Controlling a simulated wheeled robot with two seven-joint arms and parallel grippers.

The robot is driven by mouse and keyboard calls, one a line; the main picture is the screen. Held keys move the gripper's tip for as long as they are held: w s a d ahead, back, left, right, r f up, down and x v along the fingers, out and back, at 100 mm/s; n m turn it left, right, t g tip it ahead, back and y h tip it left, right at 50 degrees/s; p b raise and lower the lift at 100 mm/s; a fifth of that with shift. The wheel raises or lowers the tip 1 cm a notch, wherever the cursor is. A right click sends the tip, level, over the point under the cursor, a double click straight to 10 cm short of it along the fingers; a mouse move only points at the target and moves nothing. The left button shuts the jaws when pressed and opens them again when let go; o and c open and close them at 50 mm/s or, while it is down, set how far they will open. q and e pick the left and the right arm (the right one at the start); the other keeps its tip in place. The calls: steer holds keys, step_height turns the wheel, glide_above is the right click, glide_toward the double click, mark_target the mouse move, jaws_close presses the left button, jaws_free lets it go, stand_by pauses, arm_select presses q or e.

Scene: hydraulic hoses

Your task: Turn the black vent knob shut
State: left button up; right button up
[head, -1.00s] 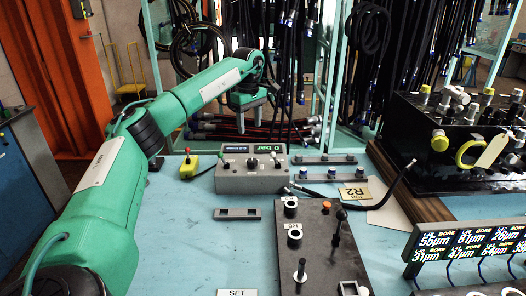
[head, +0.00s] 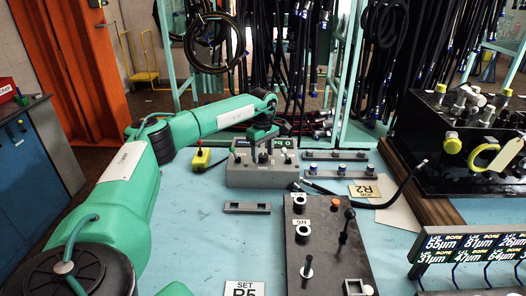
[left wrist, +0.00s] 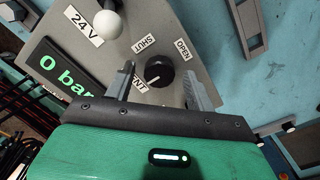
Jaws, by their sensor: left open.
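The black vent knob (left wrist: 159,71) is on the grey control box (head: 240,176), with SHUT and OPEN labels above it in the left wrist view. A VENT label below it is partly hidden by a finger. The knob's white mark points to the lower left in that view. My left gripper (head: 263,154) is over the box in the head view. In the left wrist view its open fingers (left wrist: 161,86) stand on either side of the knob, with gaps visible. The right gripper is not in view.
A white ball-topped lever (left wrist: 108,24) stands near the knob by the 24 V label. The green display (left wrist: 62,73) reads 0 bar. A yellow pendant (head: 201,158) sits left of the box.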

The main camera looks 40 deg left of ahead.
arm_select(q)
steer(key=shift+w+f, duration=0.1)
steer(key=shift+f, duration=0.05)
steer(key=c, duration=1)
steer(key=shift+o, duration=0.2)
